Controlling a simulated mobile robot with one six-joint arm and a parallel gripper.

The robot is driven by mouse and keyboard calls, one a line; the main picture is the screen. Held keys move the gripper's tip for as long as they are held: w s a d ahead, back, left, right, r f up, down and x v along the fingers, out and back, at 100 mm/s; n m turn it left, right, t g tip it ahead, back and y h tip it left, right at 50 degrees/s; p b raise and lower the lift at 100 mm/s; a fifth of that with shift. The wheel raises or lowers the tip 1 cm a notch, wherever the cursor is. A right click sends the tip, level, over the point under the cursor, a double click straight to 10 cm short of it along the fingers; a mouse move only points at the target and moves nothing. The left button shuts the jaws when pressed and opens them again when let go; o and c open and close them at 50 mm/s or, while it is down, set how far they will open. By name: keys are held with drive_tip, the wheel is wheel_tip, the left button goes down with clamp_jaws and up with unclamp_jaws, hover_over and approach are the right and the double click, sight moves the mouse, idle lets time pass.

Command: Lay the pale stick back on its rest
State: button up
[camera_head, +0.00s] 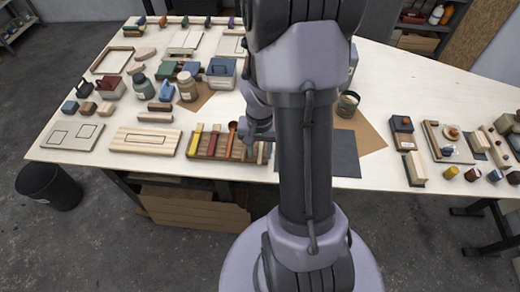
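A wooden rest (222,155) with slots lies near the table's front edge. A yellow stick (196,138), a red stick (212,141) and an orange-brown stick with a rounded end (231,138) lie across it, side by side. My gripper (254,146) is low over the right end of the rest, partly hidden behind my arm. It is too small and covered to tell whether its fingers are open or hold anything. I cannot make out a pale stick for certain at the gripper. A short pale bar (155,117) lies behind the pale outlined board, left of the rest.
The pale outlined board (145,140) lies just left of the rest. A dark mat (331,157) lies to its right, with a cup (347,104) on brown paper (366,130) behind. Jars and boxes crowd the left back. Bare tabletop shows at the right back.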

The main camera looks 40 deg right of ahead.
wheel_tip(320, 180, up, 18)
drive_tip(key=p, duration=0.6)
drive_tip(key=shift+f, duration=0.25)
